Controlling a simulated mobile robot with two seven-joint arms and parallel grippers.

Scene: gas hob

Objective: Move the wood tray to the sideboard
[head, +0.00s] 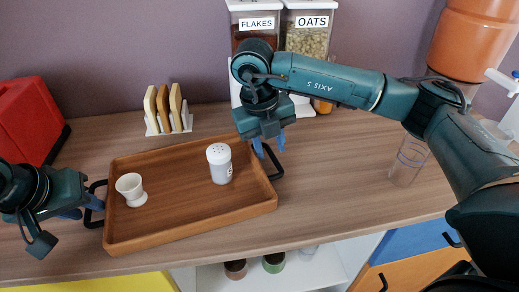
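The brown wood tray (180,231) lies on the wooden worktop, with a dark handle at each short end. A white egg cup (131,190) stands on its left part and a white shaker (219,164) on its right part. My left gripper (88,206) is at the left handle (97,187); its blue fingers overlap the handle, and I cannot tell whether they are closed on it. My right gripper (270,147) points down at the right handle (277,168), its two blue fingertips spread apart just above and beside it.
A toast rack (168,112) stands behind the tray, and a red box (30,120) is at the back left. Containers labelled flakes (256,22) and oats (309,32) stand behind my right arm. A clear glass (408,161) is at the right. Cups sit on a shelf below.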

